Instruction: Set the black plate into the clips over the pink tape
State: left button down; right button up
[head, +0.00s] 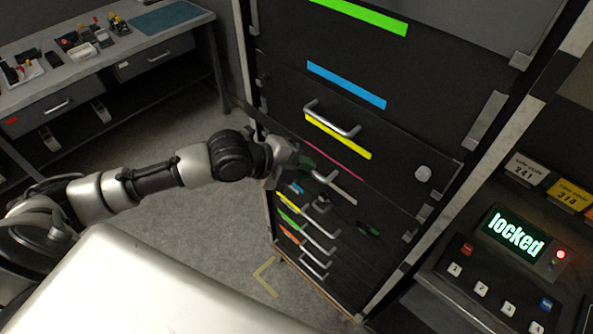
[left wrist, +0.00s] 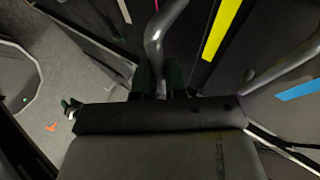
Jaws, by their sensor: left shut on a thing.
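My left gripper (head: 308,168) is shut on the metal handle (head: 325,177) of a black plate (head: 382,207) at the front of the dark rack (head: 350,60). The left wrist view shows the handle (left wrist: 155,45) between the green fingers (left wrist: 158,78). The pink tape (head: 333,160) is a thin slanting strip just above the gripper, below a yellow strip. Metal clips (head: 423,213) show at the rack's right side. The arm hides the plate's left part, and I cannot tell whether the plate touches the clips. My right gripper is not in view.
Other plates with handles and coloured strips fill the rack above and below, including a yellow-strip handle (head: 330,118) close above. A keypad box reading "locked" (head: 517,235) stands at right. A cluttered workbench (head: 110,50) is at the back left. Floor (head: 180,120) between is clear.

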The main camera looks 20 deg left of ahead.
aim_at(314, 159)
pick_arm(q)
jog(key=shift+w+d+f+b, duration=0.1)
jog(key=shift+w+d+b, duration=0.15)
jog(key=shift+w, duration=0.55)
jog(key=shift+w+d+r+b, duration=0.1)
jog(key=shift+w+d, duration=0.25)
jog(key=shift+w, duration=0.45)
jog(key=shift+w+d+f+b, duration=0.1)
jog(key=shift+w+d+b, duration=0.15)
jog(key=shift+w, duration=0.55)
jog(key=shift+w+d, duration=0.1)
jog(key=shift+f+b, duration=0.4)
jog(key=shift+f, duration=0.55)
dwell(1.8)
jog(key=c, duration=1.1)
grip_release()
jog(key=shift+w, duration=0.15)
